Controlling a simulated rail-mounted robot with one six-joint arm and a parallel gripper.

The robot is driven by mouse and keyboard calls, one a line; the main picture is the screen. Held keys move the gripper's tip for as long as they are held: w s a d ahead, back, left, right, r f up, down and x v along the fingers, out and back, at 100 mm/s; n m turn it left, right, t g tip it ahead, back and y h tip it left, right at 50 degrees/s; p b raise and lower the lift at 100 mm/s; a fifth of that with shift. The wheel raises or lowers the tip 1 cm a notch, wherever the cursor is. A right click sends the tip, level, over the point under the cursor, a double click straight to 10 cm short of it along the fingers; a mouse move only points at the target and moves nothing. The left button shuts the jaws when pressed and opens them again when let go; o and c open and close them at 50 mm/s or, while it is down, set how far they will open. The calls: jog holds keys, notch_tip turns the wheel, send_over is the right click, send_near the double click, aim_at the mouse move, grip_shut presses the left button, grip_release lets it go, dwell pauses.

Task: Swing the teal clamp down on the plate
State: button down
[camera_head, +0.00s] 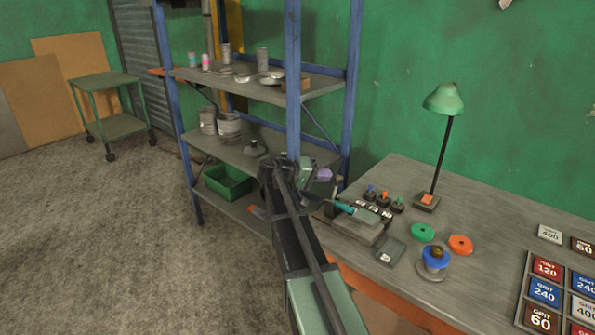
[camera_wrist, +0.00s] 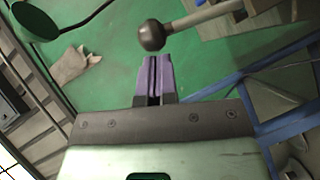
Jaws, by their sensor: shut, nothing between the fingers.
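The teal clamp (camera_head: 344,207) is on a grey fixture block (camera_head: 355,229) on the bench, right of my arm; its teal part lies slantwise over the block. I cannot make out the plate's outline under it. My gripper (camera_head: 324,175) is above and slightly left of the clamp. In the wrist view its purple fingers (camera_wrist: 154,62) are shut with nothing between them. A dark ball knob (camera_wrist: 151,35) on a grey lever (camera_wrist: 205,15) shows just beyond the fingertips. I cannot tell whether they touch, and the lever's base is out of that view.
Several small coloured-top pieces (camera_head: 384,199) stand behind the fixture. A green lamp (camera_head: 443,100), green disc (camera_head: 423,232), orange disc (camera_head: 460,245) and blue-topped spool (camera_head: 435,262) are to the right. A blue-framed shelf (camera_head: 293,80) stands close behind my gripper.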

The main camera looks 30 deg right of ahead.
jog(key=shift+s+d, duration=0.15)
jog(key=shift+s, duration=0.25)
dwell(0.3)
jog(key=w+d+r+p+v, duration=0.1)
jog(key=p+v, duration=0.3)
jog(key=v, duration=0.9)
jog(key=shift+w+r, duration=0.25)
jog(key=shift+w, duration=0.35)
jog(key=shift+d, duration=0.15)
